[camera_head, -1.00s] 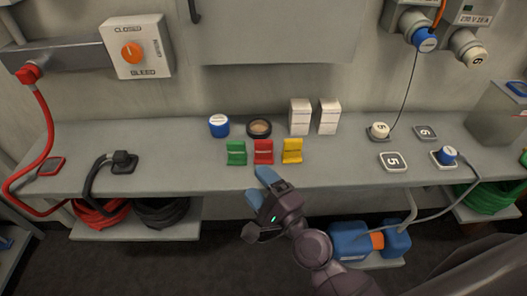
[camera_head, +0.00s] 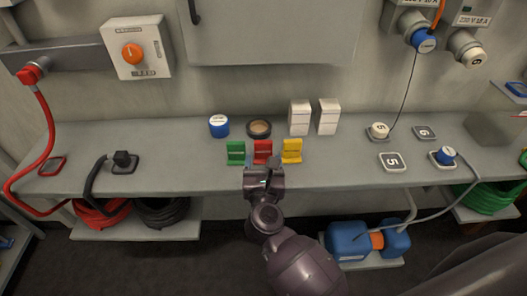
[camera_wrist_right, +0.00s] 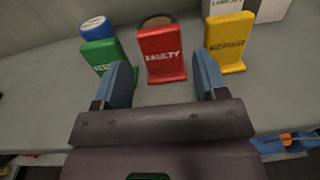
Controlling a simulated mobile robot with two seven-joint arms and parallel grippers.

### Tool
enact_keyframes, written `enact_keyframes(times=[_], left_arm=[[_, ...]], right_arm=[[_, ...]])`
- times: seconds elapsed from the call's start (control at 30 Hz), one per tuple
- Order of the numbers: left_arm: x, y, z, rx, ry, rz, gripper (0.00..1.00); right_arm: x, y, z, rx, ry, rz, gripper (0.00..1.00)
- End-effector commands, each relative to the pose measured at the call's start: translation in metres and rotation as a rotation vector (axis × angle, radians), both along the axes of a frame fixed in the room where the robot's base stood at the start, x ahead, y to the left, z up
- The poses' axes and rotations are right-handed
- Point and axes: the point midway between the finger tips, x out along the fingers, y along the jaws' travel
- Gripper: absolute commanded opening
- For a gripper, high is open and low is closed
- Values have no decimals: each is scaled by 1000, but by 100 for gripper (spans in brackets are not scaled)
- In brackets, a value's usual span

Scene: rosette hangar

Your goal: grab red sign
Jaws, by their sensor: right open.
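The red sign (camera_head: 262,151), lettered "FAULTY", stands on the grey shelf between a green sign (camera_head: 236,152) and a yellow sign (camera_head: 291,150). It also shows in the right wrist view (camera_wrist_right: 162,52), upright just beyond my fingertips. My right gripper (camera_wrist_right: 164,80) is open, with one blue finger on each side of the red sign's line and nothing between them. In the head view my right gripper (camera_head: 263,172) is at the shelf's front edge, just in front of the red sign. The fingers are hard to make out there. My left gripper is not in view.
Behind the signs are a blue-sided round container (camera_head: 218,126), a brown-topped round tin (camera_head: 259,129) and two white boxes (camera_head: 300,117). The yellow "REPAIR" sign (camera_wrist_right: 229,42) stands close to the right finger. The shelf (camera_head: 335,172) is clear right of the signs.

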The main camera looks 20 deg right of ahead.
Motion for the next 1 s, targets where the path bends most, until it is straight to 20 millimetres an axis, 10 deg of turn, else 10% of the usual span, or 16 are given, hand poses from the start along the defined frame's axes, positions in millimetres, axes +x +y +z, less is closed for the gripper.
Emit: enact_keyframes(times=[1.0], left_arm=[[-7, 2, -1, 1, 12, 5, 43]], right_arm=[[64, -21, 6, -3, 1, 0, 63]])
